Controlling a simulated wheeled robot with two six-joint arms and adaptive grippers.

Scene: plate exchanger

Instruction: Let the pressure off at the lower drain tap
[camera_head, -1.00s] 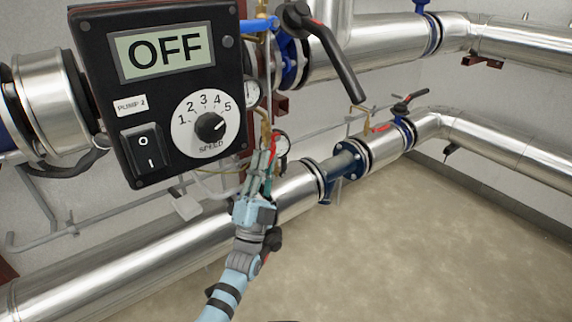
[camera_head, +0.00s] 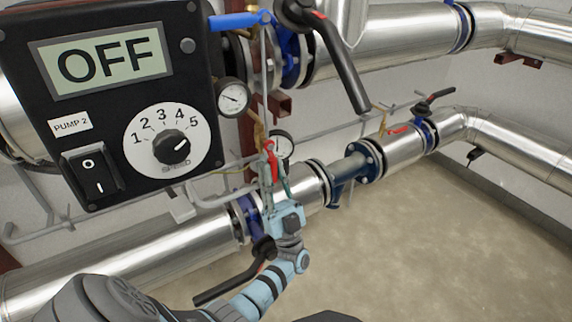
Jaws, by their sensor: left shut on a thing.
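The lower drain tap shows as a small red lever (camera_head: 269,147) on a thin brass fitting, above the lower silver pipe (camera_head: 130,262) and beside the lower pressure gauge (camera_head: 281,143). My left gripper (camera_head: 271,168) reaches up from below, with its fingers at this red lever and shut on it. The fingers hide part of the lever and of the tap body. Whether the tap is open cannot be told, and no water shows. My right gripper is not in view.
The pump 2 panel (camera_head: 60,123) reads OFF at the left. A blue lever (camera_head: 240,20) and an upper gauge (camera_head: 232,97) sit above. Long black valve levers hang at the upper pipe (camera_head: 343,68) and beside my left arm (camera_head: 225,287). The floor at right is clear.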

